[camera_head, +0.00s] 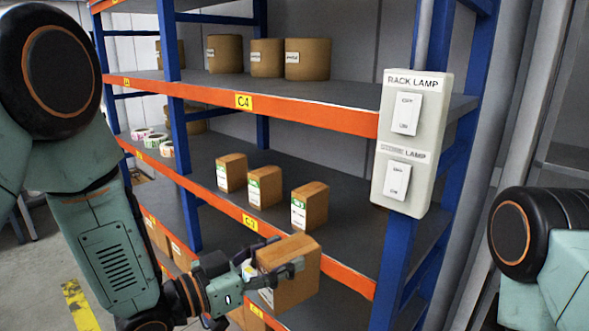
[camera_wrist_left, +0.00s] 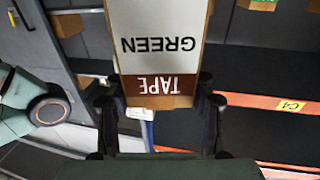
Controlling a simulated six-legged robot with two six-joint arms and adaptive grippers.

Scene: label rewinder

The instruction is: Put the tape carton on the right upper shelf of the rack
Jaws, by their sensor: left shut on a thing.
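My left gripper (camera_head: 272,271) is shut on the tape carton (camera_head: 294,290), a brown box, in front of the rack near the C3 shelf edge. In the left wrist view, the carton (camera_wrist_left: 160,45) is between the fingers, its white label reading GREEN and TAPE upside down. The rack has blue posts and orange beams. Its right upper shelf (camera_head: 345,98), tagged C4, is above the carton and has bare room at its front and right. My right gripper is not in view; part of the right arm shows at the right edge.
Several brown rolls (camera_head: 225,54) stand at the back of the upper shelf. Three cartons (camera_head: 310,205) stand on the C3 shelf below. A white switch box (camera_head: 412,140), marked RACK LAMP, is on the right front post. Label rolls (camera_head: 141,133) lie on the left shelf.

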